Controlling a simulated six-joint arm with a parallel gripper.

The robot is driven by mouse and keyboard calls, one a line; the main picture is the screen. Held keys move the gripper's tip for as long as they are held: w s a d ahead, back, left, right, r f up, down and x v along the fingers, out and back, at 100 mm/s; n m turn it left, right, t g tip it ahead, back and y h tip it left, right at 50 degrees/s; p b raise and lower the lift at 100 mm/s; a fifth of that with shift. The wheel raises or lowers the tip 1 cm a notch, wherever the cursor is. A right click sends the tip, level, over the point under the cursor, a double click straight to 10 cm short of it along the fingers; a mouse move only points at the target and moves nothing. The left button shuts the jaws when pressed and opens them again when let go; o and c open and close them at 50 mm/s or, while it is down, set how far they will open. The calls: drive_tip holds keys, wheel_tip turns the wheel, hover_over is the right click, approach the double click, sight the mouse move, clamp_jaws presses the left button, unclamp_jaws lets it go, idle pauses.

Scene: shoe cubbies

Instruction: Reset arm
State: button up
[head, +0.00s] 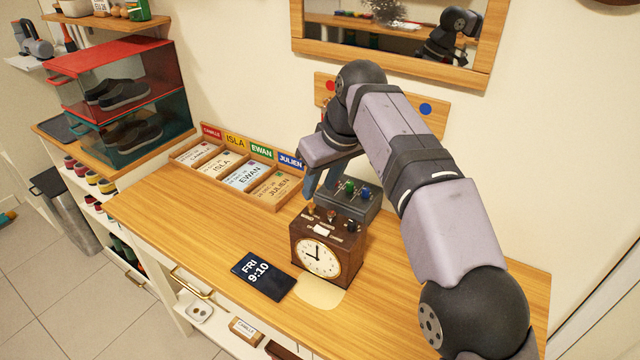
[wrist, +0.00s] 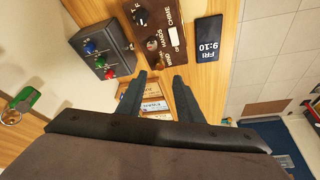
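My gripper (wrist: 160,88) shows in the wrist view with its two dark fingers spread apart and nothing between them. In the head view my gripper (head: 318,186) hangs above the wooden desk (head: 190,235), behind and above the clock, with its fingertips partly hidden. A brown box clock (head: 318,258) with a white dial stands upright on the desk. Its top, with dark knobs, shows in the wrist view (wrist: 150,30). A grey box (head: 345,205) with green, blue and red knobs stands behind it and also shows in the wrist view (wrist: 98,48).
A dark display reading FRI 9:10 (head: 262,276) lies left of the clock. A wooden tray (head: 180,158) with name cards sits at the back left. Red and teal shoe boxes (head: 115,72) are stacked further left. A framed mirror (head: 395,65) hangs behind. The desk's left front is clear.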

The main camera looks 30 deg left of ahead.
drive_tip(key=w+d+f+m+h+p, duration=0.1)
drive_tip(key=w+d+f+m+p, duration=0.2)
drive_tip(key=d, duration=1)
drive_tip(key=d+f+m+h+p, duration=0.2)
drive_tip(key=d+m, duration=0.2)
drive_tip(key=d, duration=1)
drive_tip(key=s+d+f+m+g+p, duration=0.1)
drive_tip(key=s+d+f+m+p, duration=0.1)
drive_tip(key=s+d, duration=0.7)
drive_tip(key=s+d+f+m+h+p, duration=0.1)
drive_tip(key=s+d+f+m, duration=0.3)
drive_tip(key=s+d, duration=0.6)
drive_tip(key=shift+s+f+g+p, duration=0.2)
drive_tip(key=shift+f+g+p, duration=0.2)
drive_tip(key=shift+f+p, duration=0.45)
